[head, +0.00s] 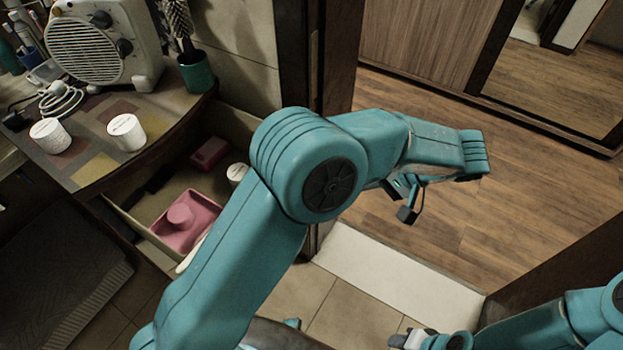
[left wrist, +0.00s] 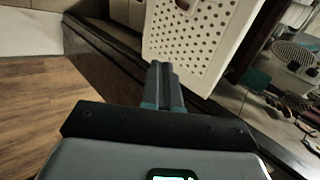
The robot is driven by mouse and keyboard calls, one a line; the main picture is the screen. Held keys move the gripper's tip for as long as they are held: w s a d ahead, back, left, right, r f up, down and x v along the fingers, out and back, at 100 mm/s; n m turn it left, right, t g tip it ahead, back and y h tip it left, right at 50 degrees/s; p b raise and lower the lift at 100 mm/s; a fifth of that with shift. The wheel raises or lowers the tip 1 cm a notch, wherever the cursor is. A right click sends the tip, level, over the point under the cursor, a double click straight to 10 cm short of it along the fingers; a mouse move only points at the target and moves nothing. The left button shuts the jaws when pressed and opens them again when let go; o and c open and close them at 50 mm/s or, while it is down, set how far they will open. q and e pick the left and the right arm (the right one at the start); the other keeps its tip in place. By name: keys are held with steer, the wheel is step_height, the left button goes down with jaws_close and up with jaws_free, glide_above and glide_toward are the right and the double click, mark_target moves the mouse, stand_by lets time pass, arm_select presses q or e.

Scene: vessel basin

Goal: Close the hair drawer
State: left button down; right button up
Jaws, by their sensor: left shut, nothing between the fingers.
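The drawer (head: 136,222) under the curved counter is open in the head view. It holds a pink tray (head: 190,221), a red box (head: 209,152), a dark item and a white round container (head: 237,173). My left arm crosses in front of the drawer's right side and hides part of it. In the left wrist view my left gripper (left wrist: 163,86) is shut and empty, with its fingers in front of a white perforated basket.
The counter (head: 97,169) carries a fan heater (head: 105,45), two white jars and a green cup (head: 196,72) with a brush. A dark doorway post stands behind my left arm. Wooden floor lies open at the right. The white perforated basket (left wrist: 200,38) fills the wrist view's upper middle.

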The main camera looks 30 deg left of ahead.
arm_select(q)
steer(key=a+r+x, duration=0.1)
steer(key=r+x, duration=0.1)
steer(key=x, duration=1)
steer(key=shift+a+p, duration=0.3)
steer(key=shift+a, duration=0.05)
steer(key=shift+s, duration=0.2)
